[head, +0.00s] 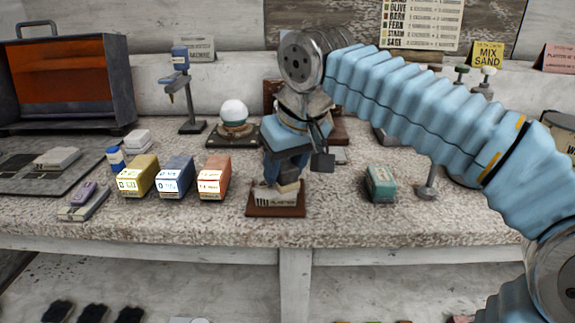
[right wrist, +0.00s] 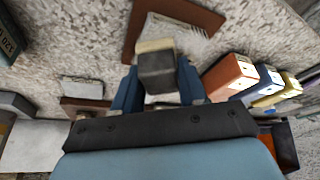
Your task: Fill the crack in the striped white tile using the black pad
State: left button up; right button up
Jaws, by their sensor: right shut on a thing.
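My right gripper (head: 286,182) is shut on a dark block with a cream far end (right wrist: 157,72), which I take to be the black pad. The blue fingers sit on both sides of it in the right wrist view. It is over a brown board (head: 260,212) that bears a whitish, lined piece (head: 265,197), seemingly the striped white tile. That piece also shows past the pad in the right wrist view (right wrist: 180,27), partly hidden. I cannot tell whether pad and tile touch, and no crack can be made out. My left gripper is not in view.
Yellow (head: 137,177), blue (head: 174,178) and orange (head: 213,177) blocks stand left of the board. A teal block (head: 381,184) stands to the right. A white sphere on a stand (head: 234,114) is behind. The bench's front edge is close to the board.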

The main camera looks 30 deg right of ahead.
jog(key=shift+w, duration=0.65)
jog(key=shift+s, duration=1.55)
